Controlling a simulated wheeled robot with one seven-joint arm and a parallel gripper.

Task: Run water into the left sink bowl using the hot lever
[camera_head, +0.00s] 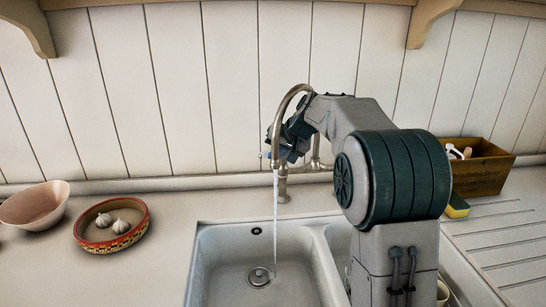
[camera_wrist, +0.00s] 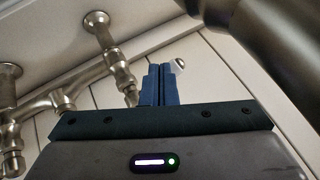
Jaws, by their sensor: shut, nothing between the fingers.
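The metal tap (camera_head: 288,98) arches up behind the sink. A stream of water (camera_head: 276,215) falls from its spout into the left sink bowl (camera_head: 215,262), landing near the drain. My gripper (camera_head: 270,152) is beside the tap, partly hidden by my own arm. In the wrist view its blue fingers (camera_wrist: 160,84) are shut together with nothing between them. A small white-tipped piece (camera_wrist: 178,66), possibly a lever end, shows just beyond the fingertips; I cannot tell whether they touch or whether it is hot or cold. The tap's pipework (camera_wrist: 60,100) is to the left there.
A pink bowl (camera_head: 35,206) and a patterned dish (camera_head: 82,236) with garlic stand on the left counter. A wooden box (camera_head: 482,175) and a yellow sponge (camera_head: 457,207) are at right, by the ridged drainer (camera_head: 505,240). My arm covers part of the right bowl.

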